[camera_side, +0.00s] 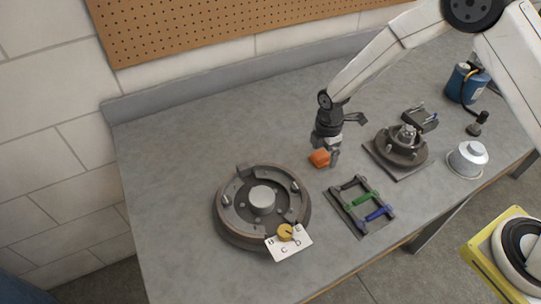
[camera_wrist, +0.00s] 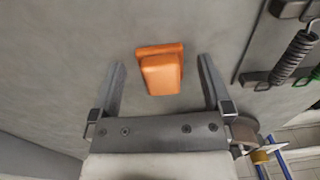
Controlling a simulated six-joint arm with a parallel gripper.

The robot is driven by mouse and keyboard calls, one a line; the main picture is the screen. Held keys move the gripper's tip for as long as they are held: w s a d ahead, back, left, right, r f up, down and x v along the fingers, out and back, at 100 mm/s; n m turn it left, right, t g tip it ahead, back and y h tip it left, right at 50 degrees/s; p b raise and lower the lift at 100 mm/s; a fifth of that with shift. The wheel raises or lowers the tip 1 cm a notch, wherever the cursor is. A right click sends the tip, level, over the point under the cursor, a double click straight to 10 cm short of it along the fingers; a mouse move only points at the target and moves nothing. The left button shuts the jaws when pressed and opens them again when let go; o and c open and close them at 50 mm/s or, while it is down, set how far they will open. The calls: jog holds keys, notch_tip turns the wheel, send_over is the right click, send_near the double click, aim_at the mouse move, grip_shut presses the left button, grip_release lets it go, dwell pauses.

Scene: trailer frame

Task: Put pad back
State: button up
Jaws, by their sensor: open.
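An orange pad (camera_side: 319,158) lies on the grey bench top in the side view. My gripper (camera_side: 336,144) is just above and beside it, pointing down. In the wrist view the orange pad (camera_wrist: 160,70) sits between and a little beyond the two open fingers of my gripper (camera_wrist: 160,80), with clear space on both sides. The jaws hold nothing. I cannot tell the exact height of the fingers above the bench.
A round brake drum (camera_side: 227,217) stands front left, with a lettered white card (camera_side: 289,243) at its edge. A tray with coloured springs (camera_side: 360,203) lies right of it. A hub assembly (camera_side: 402,150) and metal cap (camera_side: 467,158) stand right. The left bench is clear.

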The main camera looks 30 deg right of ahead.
aim_at(324, 152)
notch_tip(324, 152, up, 12)
jog(key=shift+w+f, duration=0.15)
jog(key=shift+f, duration=0.1)
dwell(0.3)
dwell(0.5)
jog(key=s+d+r+m+t, duration=0.1)
jog(key=s+d+m, duration=0.3)
jog(key=s+m, duration=0.4)
jog(key=s+d+r+m+t, duration=0.2)
jog(key=s+d+r+m, duration=0.1)
jog(key=s+m, duration=0.6)
jog(key=shift+s+d+m, duration=0.15)
jog(key=shift+d+m, duration=0.35)
jog(key=shift+d, duration=0.2)
jog(key=shift+r, duration=0.1)
jog(key=shift+c, duration=0.2)
